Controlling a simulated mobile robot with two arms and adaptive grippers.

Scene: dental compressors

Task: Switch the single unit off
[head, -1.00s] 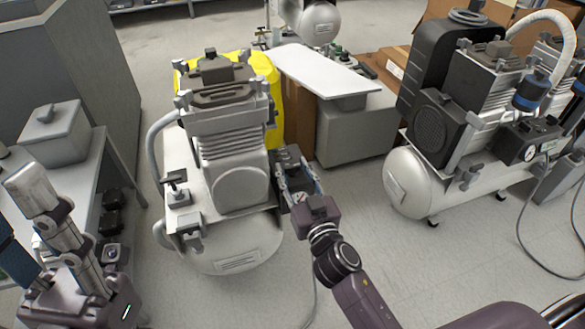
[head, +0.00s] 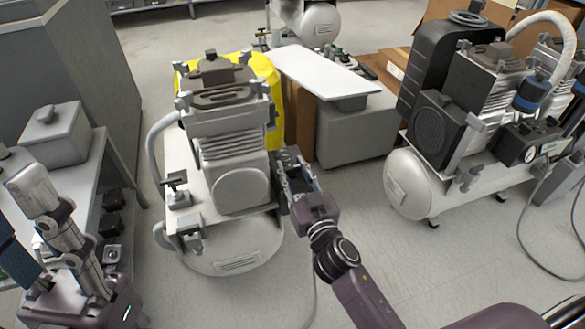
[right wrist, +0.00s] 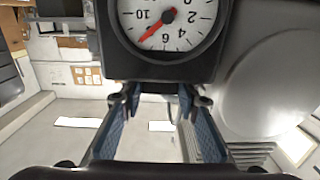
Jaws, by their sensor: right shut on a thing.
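The single unit (head: 225,237) is a compressor with one grey motor block on a white tank, left of centre in the head view. My right gripper (head: 288,165) reaches its right side, at a dark box (head: 285,156). In the right wrist view, a black gauge housing (right wrist: 160,67) with a white dial and red needle fills the top. My right gripper (right wrist: 160,92) has its blue-padded fingers closed on a dark part under that housing; the part itself is mostly hidden. My left gripper (head: 40,235) is at the lower left, its fingers apart, partly cut off by the frame.
A larger compressor (head: 408,183) with a black motor stands at right, its cable on the floor. A grey block (head: 350,135) and cardboard boxes are behind my right gripper. A bench with a grey box (head: 55,133) is at left. Floor in front is free.

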